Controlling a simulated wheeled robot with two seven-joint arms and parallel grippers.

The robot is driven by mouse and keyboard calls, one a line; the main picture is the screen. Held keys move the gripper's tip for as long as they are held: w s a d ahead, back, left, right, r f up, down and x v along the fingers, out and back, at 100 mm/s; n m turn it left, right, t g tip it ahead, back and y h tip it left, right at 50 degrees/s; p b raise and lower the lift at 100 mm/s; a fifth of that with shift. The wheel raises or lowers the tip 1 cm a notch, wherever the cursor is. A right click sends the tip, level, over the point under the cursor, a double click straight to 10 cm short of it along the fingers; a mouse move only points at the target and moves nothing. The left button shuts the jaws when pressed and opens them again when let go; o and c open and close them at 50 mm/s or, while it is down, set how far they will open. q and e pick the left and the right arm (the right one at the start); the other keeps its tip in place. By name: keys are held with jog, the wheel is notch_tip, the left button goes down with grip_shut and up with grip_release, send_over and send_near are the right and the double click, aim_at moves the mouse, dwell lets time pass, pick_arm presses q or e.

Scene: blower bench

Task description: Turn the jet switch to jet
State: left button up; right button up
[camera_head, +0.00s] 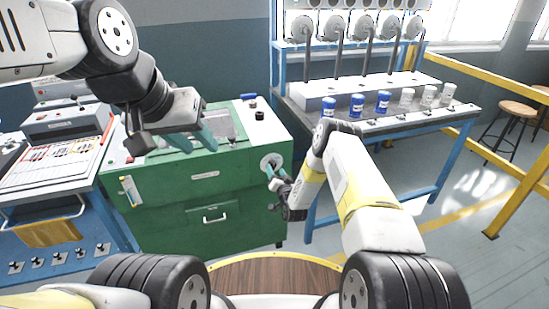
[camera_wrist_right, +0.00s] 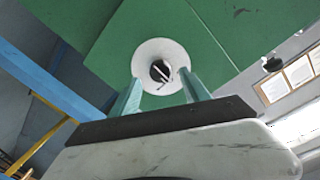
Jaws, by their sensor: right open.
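The jet switch (camera_head: 271,161) is a round white plate with a dark knob on the front of the green cabinet (camera_head: 160,215), near its upper right corner. In the right wrist view the knob (camera_wrist_right: 160,70) is dark with a white pointer line that slants. My right gripper (camera_head: 273,176) is open in front of the switch. In the wrist view its two teal fingers (camera_wrist_right: 163,95) stand either side of the knob; I cannot tell whether they touch. My left gripper (camera_head: 190,137) hangs over the cabinet's left top, its jaw opening unclear.
A blue-framed bench (camera_head: 400,122) with several blue and white jars stands to the right of the cabinet. A control desk (camera_head: 55,150) stands to the left. A yellow rail (camera_head: 500,90) and a stool (camera_head: 517,110) are at the far right.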

jog(key=v, duration=0.5)
jog(key=shift+s, duration=0.2)
jog(key=w+d+r+n+g, duration=0.1)
jog(key=w+d+r, duration=0.15)
jog(key=r, duration=0.65)
jog(key=w+d+r+n+g, duration=0.1)
jog(key=w+r+g, duration=0.15)
jog(key=r, duration=0.75)
jog(key=s+d+r+n+g+h, duration=0.15)
jog(key=s+r, duration=0.25)
jog(key=r, duration=0.4)
jog(key=s+d+r+h, duration=0.1)
jog(key=s+d+r, duration=0.2)
jog(key=s+r, duration=0.3)
jog(key=s+d+r+g, duration=0.3)
jog(key=s+r, duration=0.6)
jog(key=s, duration=0.5)
jog(key=s+d+r+g, duration=0.1)
jog(key=s+g, duration=0.1)
jog(key=s, duration=1.8)
jog(key=shift+s+g, duration=0.3)
jog(key=shift+s, duration=0.05)
